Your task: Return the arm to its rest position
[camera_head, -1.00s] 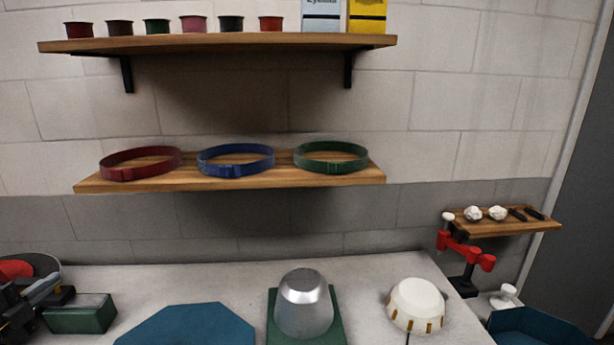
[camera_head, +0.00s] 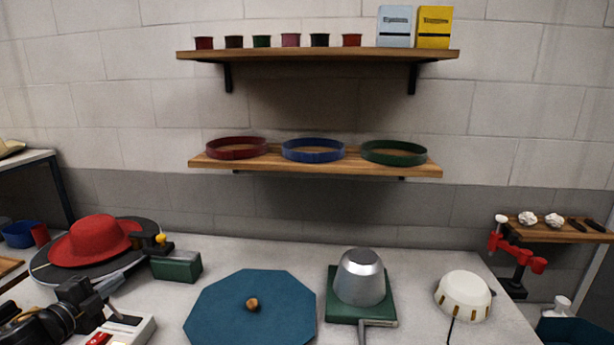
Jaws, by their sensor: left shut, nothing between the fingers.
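My left gripper (camera_head: 108,287) is at the lower left over the worktable (camera_head: 225,255), with its dark arm coming in from the left edge. Its fingers are shut with nothing visible between them. It is nearer to me than the red hat (camera_head: 90,240) and the green box (camera_head: 176,267), and apart from both. A white device with a red part (camera_head: 125,330) lies just below the gripper, and the arm partly covers that corner. My right gripper is not in view.
A blue octagonal mat (camera_head: 225,305) with a small brown knob, a metal dome on a green base (camera_head: 346,315) and a white dome (camera_head: 463,296) stand along the table. A shelf with coloured bands (camera_head: 315,168) is on the wall. A red clamp (camera_head: 517,252) is at right.

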